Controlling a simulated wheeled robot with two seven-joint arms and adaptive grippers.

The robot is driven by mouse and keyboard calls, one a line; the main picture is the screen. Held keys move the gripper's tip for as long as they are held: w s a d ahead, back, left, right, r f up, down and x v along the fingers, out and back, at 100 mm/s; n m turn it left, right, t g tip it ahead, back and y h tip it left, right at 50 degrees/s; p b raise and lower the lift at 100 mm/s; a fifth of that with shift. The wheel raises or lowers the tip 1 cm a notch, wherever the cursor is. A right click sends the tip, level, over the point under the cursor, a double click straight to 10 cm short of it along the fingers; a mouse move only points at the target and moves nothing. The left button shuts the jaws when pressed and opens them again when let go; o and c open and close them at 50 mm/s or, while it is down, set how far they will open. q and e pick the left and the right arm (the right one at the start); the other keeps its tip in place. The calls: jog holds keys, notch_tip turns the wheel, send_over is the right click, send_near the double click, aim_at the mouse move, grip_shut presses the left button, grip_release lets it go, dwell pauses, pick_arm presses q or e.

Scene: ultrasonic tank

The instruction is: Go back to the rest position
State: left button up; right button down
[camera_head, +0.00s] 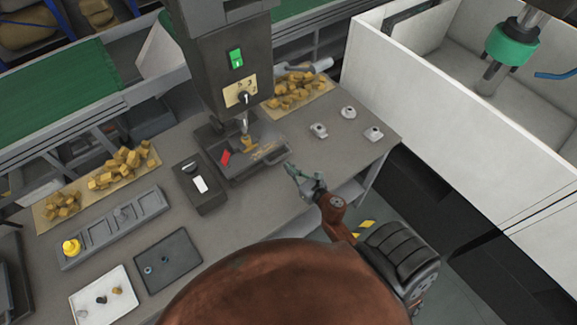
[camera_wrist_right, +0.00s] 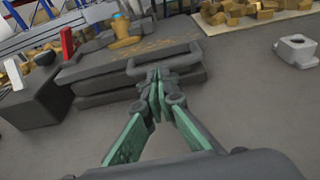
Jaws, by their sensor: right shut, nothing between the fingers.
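My right gripper (camera_head: 304,178) is at the front right edge of the grey workbench, just right of the drill press base. In the right wrist view my right gripper (camera_wrist_right: 158,95) is shut with its green-sided fingers together, and nothing shows between them. Its tips point at the grey press base (camera_wrist_right: 180,52) and its bar handle; I cannot tell whether they touch it. My left gripper is not in the head view. The drill press (camera_head: 228,60) stands at the bench's back, with a brass-coloured part (camera_head: 249,143) under its spindle.
A black switch box (camera_head: 205,186) stands left of the press. Several grey metal parts (camera_head: 348,112) stand on the right of the bench. Yellow blocks (camera_head: 298,92) lie behind. A grey slotted tray (camera_head: 113,229), a white tray (camera_head: 84,312) and a dark tray (camera_head: 184,250) occupy the left.

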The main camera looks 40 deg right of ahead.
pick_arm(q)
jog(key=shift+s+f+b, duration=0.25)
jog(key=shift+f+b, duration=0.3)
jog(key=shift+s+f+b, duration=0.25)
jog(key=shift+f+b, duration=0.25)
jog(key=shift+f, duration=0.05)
pick_arm(e)
jog(key=v, duration=1)
